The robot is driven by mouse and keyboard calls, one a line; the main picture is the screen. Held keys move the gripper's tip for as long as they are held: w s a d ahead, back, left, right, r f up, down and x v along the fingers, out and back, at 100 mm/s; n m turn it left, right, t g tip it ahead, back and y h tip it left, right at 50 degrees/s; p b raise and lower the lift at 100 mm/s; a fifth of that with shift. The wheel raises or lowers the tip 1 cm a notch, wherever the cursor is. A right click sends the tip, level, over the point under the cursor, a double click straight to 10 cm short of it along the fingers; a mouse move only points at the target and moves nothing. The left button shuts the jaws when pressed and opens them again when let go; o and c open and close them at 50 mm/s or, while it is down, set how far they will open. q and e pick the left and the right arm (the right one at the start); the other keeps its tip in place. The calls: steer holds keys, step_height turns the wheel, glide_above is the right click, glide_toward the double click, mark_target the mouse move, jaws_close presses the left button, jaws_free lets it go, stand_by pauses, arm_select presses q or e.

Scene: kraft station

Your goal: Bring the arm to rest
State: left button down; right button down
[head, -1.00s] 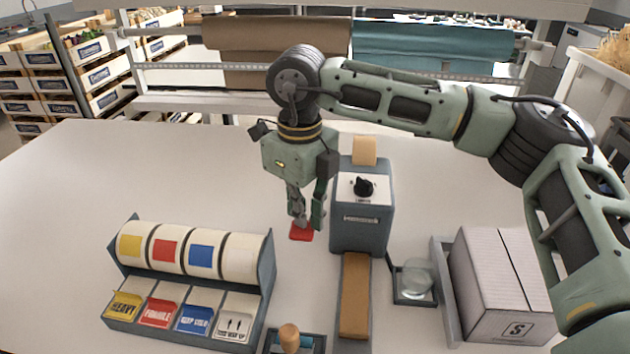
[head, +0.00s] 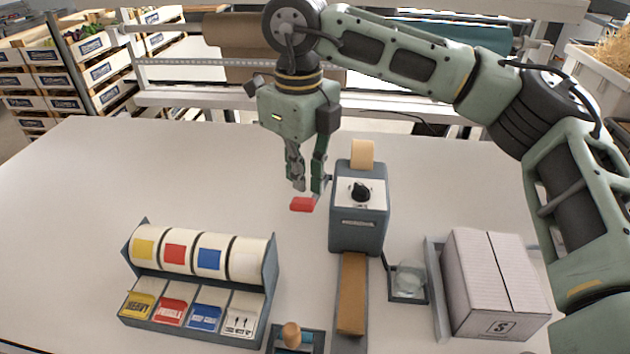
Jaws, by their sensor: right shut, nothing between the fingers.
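My right arm reaches in from the right, and its gripper (head: 306,190) points down above the table, left of the grey dispenser. The gripper is shut with nothing between its fingers. A small flat red piece (head: 302,204) shows right at the fingertips; I cannot tell how it is attached there. My left gripper is not in view.
The grey dispenser (head: 358,230) with a black knob and brown tape strip stands beside the gripper. A label rack (head: 270,285) with several rolls is at front left. A closed carton (head: 480,270) and a small dish (head: 408,280) are at right. The table's left is clear.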

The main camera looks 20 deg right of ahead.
steer(key=shift+r, duration=0.7)
